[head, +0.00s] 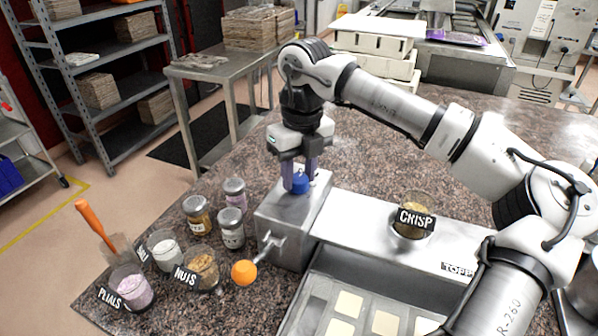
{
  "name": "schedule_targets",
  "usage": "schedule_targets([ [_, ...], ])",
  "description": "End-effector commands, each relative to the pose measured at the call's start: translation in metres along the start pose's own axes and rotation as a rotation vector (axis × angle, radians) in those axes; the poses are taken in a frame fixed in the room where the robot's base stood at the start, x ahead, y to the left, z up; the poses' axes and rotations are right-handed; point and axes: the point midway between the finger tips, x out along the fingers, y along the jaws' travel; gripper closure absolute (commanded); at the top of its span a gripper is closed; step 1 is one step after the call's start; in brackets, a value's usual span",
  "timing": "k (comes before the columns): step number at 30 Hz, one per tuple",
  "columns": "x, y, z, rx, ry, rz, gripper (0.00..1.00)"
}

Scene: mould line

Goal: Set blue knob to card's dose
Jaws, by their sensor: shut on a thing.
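The blue knob (298,184) sits on top of the left block of the metal topping machine (380,225). My gripper (299,180) points straight down over it, and its fingers are shut on the knob. The fingers hide part of the knob, and any dial marks around it are too small to read. A black card reading "CRISP" (416,217) stands in front of a glass of crumbs set into the machine's top. No dose figure is readable on it from here.
An orange ball handle (244,272) sticks out of the machine's left side. Jars and glasses with toppings, including a NUTS glass (204,271), crowd the counter's left end. A tray (300,317) with pale squares lies in front. My arm spans the right side.

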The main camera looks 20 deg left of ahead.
Motion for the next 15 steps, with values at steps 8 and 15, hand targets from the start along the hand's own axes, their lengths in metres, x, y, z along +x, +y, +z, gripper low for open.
schedule_targets([
  [8,-0.0008,0.0,0.0003,0.0,-0.002,0.0,0.43],
  [15,-0.0009,0.0,0.0001,0.001,-0.001,0.0,0.43],
])
